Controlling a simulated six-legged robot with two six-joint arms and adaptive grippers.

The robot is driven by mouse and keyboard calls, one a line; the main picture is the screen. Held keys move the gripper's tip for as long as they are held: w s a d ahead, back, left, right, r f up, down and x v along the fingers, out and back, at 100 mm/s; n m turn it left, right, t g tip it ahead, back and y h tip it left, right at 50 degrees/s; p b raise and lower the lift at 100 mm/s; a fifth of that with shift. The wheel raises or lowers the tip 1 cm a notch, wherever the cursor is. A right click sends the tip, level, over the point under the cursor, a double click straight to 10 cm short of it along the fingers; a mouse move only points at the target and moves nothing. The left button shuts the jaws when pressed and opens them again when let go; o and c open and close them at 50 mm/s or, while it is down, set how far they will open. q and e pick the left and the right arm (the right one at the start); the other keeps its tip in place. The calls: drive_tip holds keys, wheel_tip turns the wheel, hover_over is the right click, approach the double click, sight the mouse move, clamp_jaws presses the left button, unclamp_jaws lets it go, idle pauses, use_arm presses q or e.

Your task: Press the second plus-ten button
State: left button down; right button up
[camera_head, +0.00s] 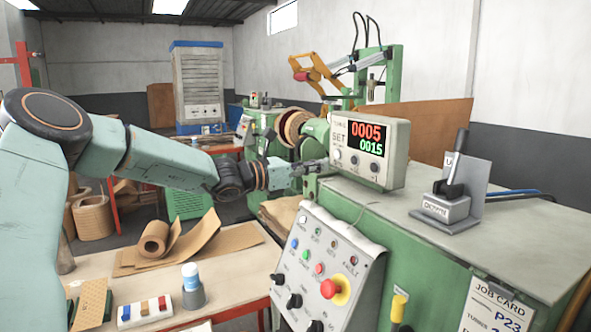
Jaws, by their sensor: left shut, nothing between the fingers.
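The counter box (397,158) stands on the green machine, with red digits 0005 above green digits 0015. Small round buttons (354,160) sit in a row under its display; their labels are too small to read, so I cannot tell which is the second plus-ten button. My left arm comes in from the left, and my left gripper (312,167) is shut and empty. Its tips are just left of the box's lower front edge, close to the leftmost button; I cannot tell whether they touch. My right gripper is not in view.
Below the gripper is a sloping control panel (318,262) with knobs and a red emergency button (337,289). A lever switch (453,190) stands on the green machine top (440,240) at right. A wooden table (235,272) with brown paper rolls is at lower left.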

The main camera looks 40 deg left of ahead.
use_arm(q)
drive_tip(key=p+v, duration=0.5)
drive_tip(key=shift+s+a+r, duration=0.1)
drive_tip(key=shift+s, duration=0.2)
drive_tip(key=shift+w, duration=0.2)
drive_tip(key=shift+s, duration=0.2)
idle(0.4)
drive_tip(key=shift+w, duration=0.15)
